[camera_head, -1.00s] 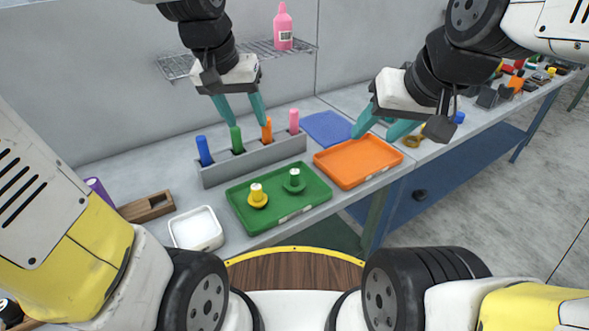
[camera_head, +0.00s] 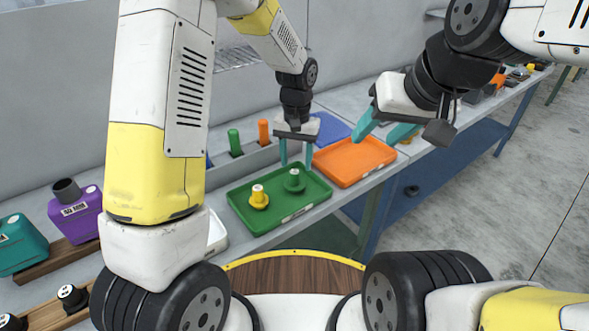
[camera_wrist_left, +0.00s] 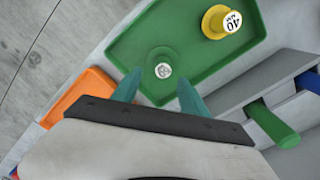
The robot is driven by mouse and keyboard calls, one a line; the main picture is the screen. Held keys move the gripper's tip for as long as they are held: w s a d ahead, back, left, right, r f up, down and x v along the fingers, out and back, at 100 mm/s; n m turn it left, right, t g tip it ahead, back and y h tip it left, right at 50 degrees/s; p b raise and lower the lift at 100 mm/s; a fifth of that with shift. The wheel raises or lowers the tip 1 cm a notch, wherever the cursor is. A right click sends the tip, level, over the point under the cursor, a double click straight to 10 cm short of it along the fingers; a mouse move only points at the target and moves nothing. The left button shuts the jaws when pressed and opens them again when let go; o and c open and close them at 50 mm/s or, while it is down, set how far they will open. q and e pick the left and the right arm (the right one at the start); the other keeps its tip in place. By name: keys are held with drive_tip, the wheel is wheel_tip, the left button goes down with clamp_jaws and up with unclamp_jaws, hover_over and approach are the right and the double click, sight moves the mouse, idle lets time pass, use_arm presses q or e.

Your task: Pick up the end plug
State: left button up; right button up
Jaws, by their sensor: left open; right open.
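Two plugs with flanged bases stand upright on the green tray (camera_head: 272,216): a green plug (camera_head: 294,181) and a yellow plug (camera_head: 259,197) to its left. My left gripper (camera_head: 297,160) is open, pointing down just above the green plug. In the left wrist view, the green plug (camera_wrist_left: 162,70) shows between the teal fingertips (camera_wrist_left: 157,82), and I cannot tell whether they touch it. The yellow plug (camera_wrist_left: 220,22) there has "40" on its top. My right gripper (camera_head: 380,135) is open and empty above the orange tray (camera_head: 352,163).
A grey holder (camera_head: 217,178) with upright green (camera_head: 235,142) and orange (camera_head: 264,132) pegs stands behind the green tray. My left arm hides part of a white tray (camera_head: 217,233).

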sight(295, 171)
use_arm(q)
drive_tip(key=f, duration=0.4)
drive_tip(key=shift+s+a+f, duration=0.25)
drive_tip(key=shift+s+f, duration=0.05)
drive_tip(key=shift+s, duration=0.05)
clamp_jaws()
